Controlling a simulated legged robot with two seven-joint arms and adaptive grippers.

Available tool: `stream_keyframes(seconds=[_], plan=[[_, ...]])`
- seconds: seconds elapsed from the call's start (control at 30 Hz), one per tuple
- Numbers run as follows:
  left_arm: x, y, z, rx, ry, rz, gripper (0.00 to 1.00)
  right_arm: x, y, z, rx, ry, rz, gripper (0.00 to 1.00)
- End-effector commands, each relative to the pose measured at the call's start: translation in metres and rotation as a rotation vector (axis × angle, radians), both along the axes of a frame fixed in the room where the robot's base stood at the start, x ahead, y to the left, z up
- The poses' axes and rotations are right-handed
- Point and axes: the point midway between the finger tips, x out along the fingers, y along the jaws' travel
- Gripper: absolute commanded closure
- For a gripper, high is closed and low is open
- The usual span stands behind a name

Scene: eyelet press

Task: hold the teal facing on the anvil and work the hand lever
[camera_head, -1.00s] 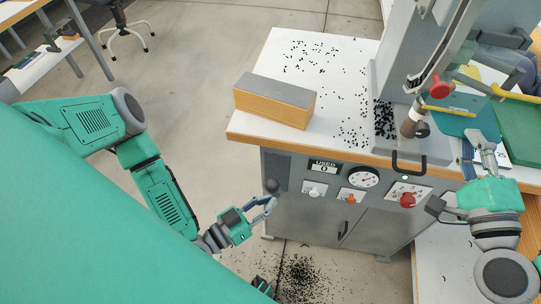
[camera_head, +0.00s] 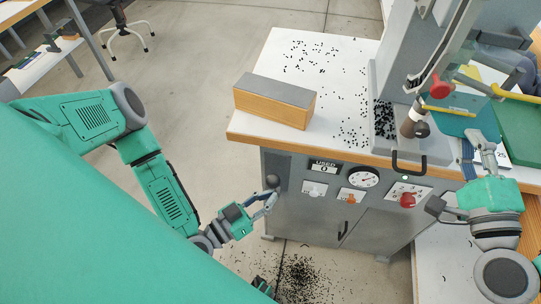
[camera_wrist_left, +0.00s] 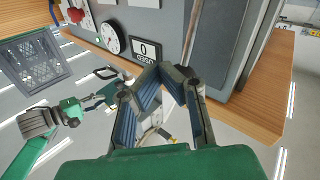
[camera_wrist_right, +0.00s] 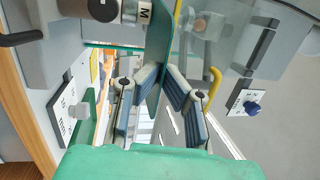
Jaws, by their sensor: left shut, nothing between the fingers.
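The teal facing (camera_head: 452,122) is under the press head, beside the brown-and-dark cylindrical tool (camera_head: 408,124). My right gripper (camera_head: 478,138) is shut on its near edge; in the right wrist view the facing (camera_wrist_right: 158,55) stands between the fingertips (camera_wrist_right: 162,80). Whether it lies flat on the anvil is hidden. A dark round knob (camera_head: 272,181), apparently the hand lever's, is at the cabinet's left front. My left gripper (camera_head: 272,197) is shut and empty just below it. In the left wrist view a rod (camera_wrist_left: 191,35) runs to just beyond the fingertips (camera_wrist_left: 172,72); contact is unclear.
The press cabinet (camera_head: 330,222) has a gauge (camera_head: 364,177), a red knob (camera_head: 407,200) and a black handle (camera_head: 408,164). A wood-sided grey block (camera_head: 275,101) sits on its white top. Black bits lie scattered on top and floor. Open floor lies left.

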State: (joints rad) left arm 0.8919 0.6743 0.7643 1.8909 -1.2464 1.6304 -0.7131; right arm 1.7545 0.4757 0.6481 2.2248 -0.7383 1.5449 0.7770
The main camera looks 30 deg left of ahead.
Motion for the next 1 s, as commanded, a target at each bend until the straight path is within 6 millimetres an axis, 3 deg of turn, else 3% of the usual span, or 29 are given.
stream_keyframes(seconds=[1.0], plan=[[0.0084,0.0031,0.0052,-0.001,-0.002,0.0,1.0,-0.0002,0.0,0.0003,0.0,-0.001,0.0,1.0]])
